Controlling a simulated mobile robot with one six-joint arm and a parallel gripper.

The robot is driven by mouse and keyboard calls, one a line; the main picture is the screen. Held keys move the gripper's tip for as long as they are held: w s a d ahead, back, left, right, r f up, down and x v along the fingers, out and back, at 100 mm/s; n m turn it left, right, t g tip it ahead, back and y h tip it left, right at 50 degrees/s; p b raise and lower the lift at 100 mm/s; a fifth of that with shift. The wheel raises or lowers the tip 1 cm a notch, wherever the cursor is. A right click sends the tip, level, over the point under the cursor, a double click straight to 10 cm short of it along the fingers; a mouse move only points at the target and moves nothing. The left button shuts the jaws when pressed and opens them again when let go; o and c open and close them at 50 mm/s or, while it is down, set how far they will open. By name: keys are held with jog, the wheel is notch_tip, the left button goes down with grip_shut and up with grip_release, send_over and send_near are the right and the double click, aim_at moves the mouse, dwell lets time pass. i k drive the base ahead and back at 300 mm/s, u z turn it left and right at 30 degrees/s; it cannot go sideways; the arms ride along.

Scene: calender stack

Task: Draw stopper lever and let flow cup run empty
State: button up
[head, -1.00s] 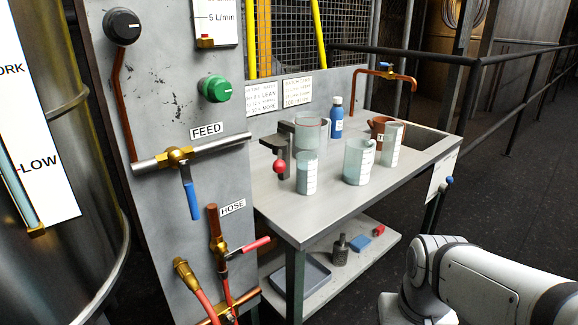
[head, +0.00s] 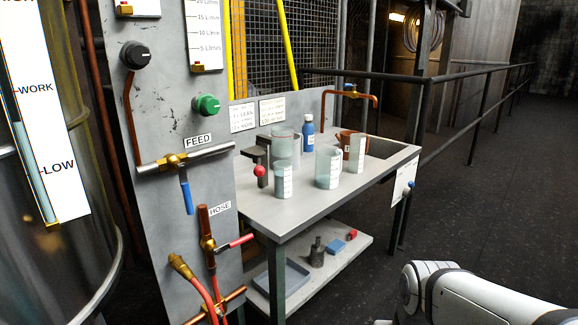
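The flow cup (head: 286,148) appears to be the clear cylinder by a dark stand (head: 252,153) at the back left of the bench. A lever with a red ball knob (head: 260,170) is at the front of that stand and looks to be the stopper lever. A clear graduated beaker (head: 278,182) with bluish liquid stands in front of the cup. I cannot tell whether it is directly under the cup's outlet. The liquid level in the cup is not clear. My gripper is out of view; only a white link of my arm shows at the lower right.
A grey panel (head: 165,110) with valves stands left. Railings (head: 480,120) run behind; dark floor is free at right.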

aim_at(259, 171)
jog(key=i, duration=0.85)
jog(key=u, duration=0.05)
